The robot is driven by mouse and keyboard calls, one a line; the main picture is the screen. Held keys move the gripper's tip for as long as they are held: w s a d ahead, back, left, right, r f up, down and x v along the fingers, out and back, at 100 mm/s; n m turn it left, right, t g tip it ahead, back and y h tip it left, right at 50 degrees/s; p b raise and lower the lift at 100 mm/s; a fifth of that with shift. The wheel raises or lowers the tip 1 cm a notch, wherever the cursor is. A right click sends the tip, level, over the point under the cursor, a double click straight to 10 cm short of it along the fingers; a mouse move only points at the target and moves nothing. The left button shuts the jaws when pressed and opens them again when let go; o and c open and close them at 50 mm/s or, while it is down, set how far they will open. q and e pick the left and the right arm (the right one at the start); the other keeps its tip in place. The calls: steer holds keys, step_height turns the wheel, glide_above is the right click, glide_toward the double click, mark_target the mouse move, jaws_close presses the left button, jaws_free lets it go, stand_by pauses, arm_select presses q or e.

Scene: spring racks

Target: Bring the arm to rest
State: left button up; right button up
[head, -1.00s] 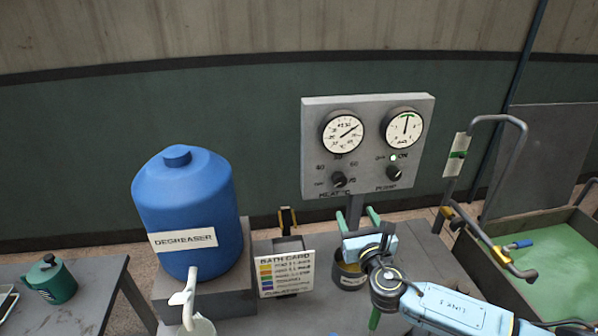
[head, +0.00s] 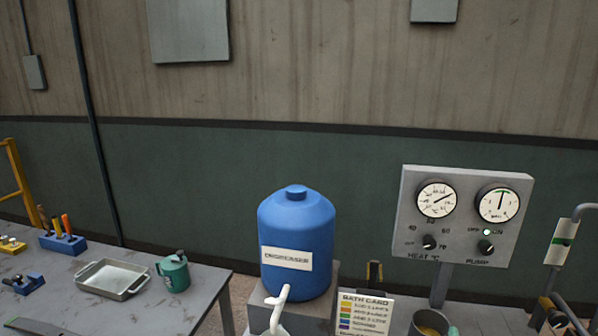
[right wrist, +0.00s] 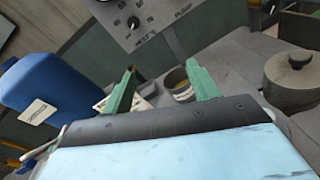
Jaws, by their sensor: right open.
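My right gripper (right wrist: 162,90) shows in the right wrist view, its two green fingers spread apart with nothing between them. Beyond the fingers, a small metal pot (right wrist: 178,82) with yellowish contents stands on the grey bench. The same pot (head: 430,323) is cut by the bottom edge of the head view. Neither of my arms is in the head view. My left gripper is in no current frame.
The blue degreaser drum (head: 297,245) stands on a grey block beside the bath card (head: 363,313). The gauge panel (head: 461,225) stands at the right. A side table (head: 150,310) at the left holds a tray (head: 108,278) and a green can (head: 173,272). A lidded round vessel (right wrist: 296,80) stands right of the gripper.

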arm_select(q)
steer(key=w, duration=0.5)
arm_select(e)
steer(key=s+a+f+m+g+y, duration=0.2)
steer(key=s+a+f+m+g, duration=0.15)
steer(key=s+m, duration=0.5)
steer(key=s+a+f+m+g+y, duration=0.2)
steer(key=s+a+m+g, duration=0.3)
steer(key=s+m, duration=0.35)
steer(key=s+a+f+m+g+y, duration=0.2)
steer(key=s+a+m+g, duration=0.2)
steer(key=s+m, duration=0.45)
step_height(320, 180, down, 31)
steer(key=b, duration=0.9)
arm_select(q)
step_height(320, 180, down, 17)
steer(key=s+b, duration=0.2)
steer(key=b, duration=0.6)
steer(key=shift+s, duration=0.4)
arm_select(e)
steer(key=s+d+f+g, duration=0.1)
steer(key=s+f, duration=0.7)
steer(key=f, duration=0.4)
steer(key=s+d+f+g, duration=0.1)
steer(key=s+d+f, duration=0.1)
steer(key=s+f, duration=0.7)
step_height(320, 180, down, 4)
steer(key=shift+s+f, duration=0.15)
steer(key=shift+f, duration=0.1)
